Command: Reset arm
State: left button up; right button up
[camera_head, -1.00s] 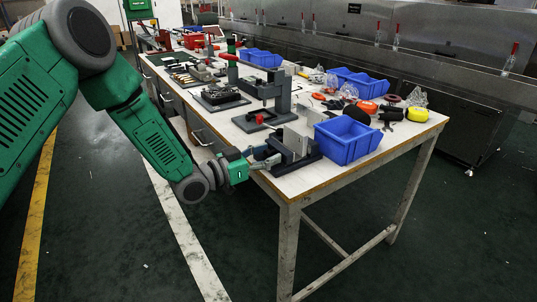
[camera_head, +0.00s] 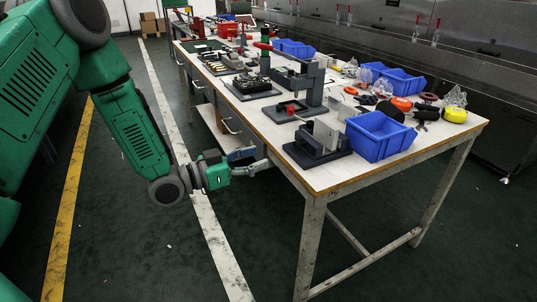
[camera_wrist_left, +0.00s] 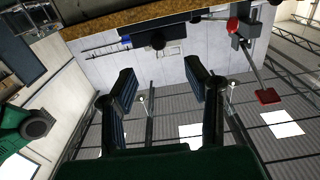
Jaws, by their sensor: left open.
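My left arm comes in from the left in the head view. Its gripper (camera_head: 258,160) is open, beside the long left edge of the worktable (camera_head: 345,175), near the front corner. It stands apart from the black fixture (camera_head: 305,155) with a light grey block on the table. In the left wrist view the two dark fingers (camera_wrist_left: 160,85) are spread apart with nothing between them. The right gripper does not show.
A blue bin (camera_head: 378,137) stands right of the fixture, and a grey press (camera_head: 308,85) stands behind it. Several tools and earmuffs lie at the table's right side. The floor left of the table is clear, with white and yellow lines.

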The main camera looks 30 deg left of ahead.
pick_arm(q)
jog(key=shift+s, duration=0.1)
dwell(0.3)
jog(key=s+d+f+n+g+y+p, duration=0.2)
jog(key=s+f+g, duration=0.15)
jog(key=f, duration=0.35)
jog(key=s+d+f+n+g+y+p, duration=0.1)
jog(key=s+d+f+g+y, duration=0.2)
jog(key=s+f, duration=0.25)
jog(key=s+f+n+g+y+p, duration=0.1)
jog(key=s+f+g, duration=0.3)
jog(key=s, duration=0.7)
jog(key=s+a+f+n+g+y+p, duration=0.1)
jog(key=s+f+n+g+y, duration=0.1)
jog(key=s, duration=0.9)
notch_tip(320, 180, down, 2)
jog(key=shift+s+a+f+g+y, duration=0.1)
jog(key=shift+s+a+g+y, duration=0.2)
jog(key=shift+g+y, duration=0.65)
